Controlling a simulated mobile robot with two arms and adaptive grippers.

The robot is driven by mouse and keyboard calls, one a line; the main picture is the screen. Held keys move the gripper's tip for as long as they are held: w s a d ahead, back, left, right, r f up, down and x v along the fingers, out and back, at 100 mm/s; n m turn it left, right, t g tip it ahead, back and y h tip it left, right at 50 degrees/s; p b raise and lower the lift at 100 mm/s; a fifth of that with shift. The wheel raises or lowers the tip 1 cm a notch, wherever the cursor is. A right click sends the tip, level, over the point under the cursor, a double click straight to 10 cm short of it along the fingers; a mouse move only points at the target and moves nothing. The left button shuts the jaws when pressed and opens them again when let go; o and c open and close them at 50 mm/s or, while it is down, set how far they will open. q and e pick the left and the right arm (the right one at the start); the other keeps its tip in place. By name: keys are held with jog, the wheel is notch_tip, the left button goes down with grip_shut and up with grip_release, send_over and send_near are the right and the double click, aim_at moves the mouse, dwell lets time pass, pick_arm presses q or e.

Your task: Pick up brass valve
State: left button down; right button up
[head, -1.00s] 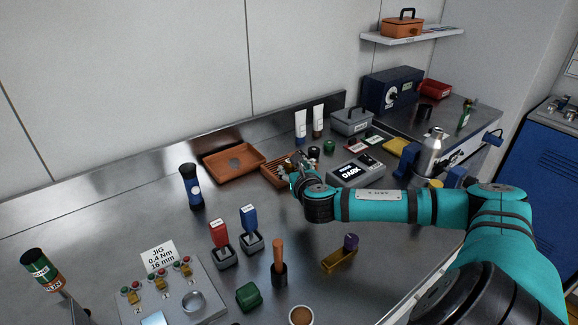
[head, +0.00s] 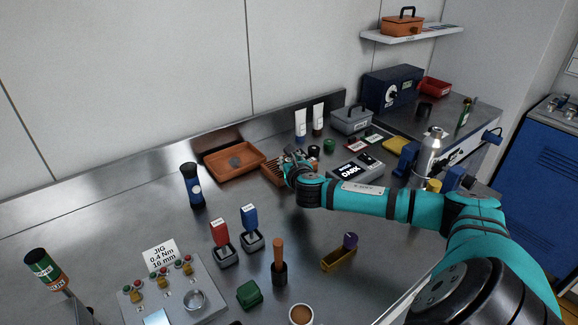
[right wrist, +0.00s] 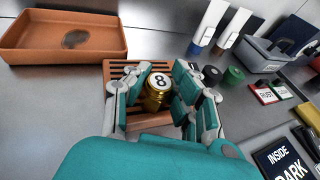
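The brass valve (right wrist: 155,96), a gold cylinder with a white cap marked 8, stands on an orange slatted tray (right wrist: 115,68) in the right wrist view. My right gripper (right wrist: 162,72) is around it, one finger on each side, with the fingers apart and narrow gaps beside the valve's body. Contact at the fingertips is hard to tell. In the head view my right gripper (head: 292,162) covers most of the valve and part of the slatted tray (head: 270,173). My left gripper is not seen.
An orange tray (head: 225,167) lies left of the slatted tray. Two white tubes (head: 300,123), a grey case (head: 352,120) and a dark sign box (head: 365,168) stand close behind and to the right. The bench front holds stamps, a jig panel (head: 170,290) and a cup (head: 300,315).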

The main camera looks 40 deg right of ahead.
grip_shut()
jog(key=shift+r, duration=0.1)
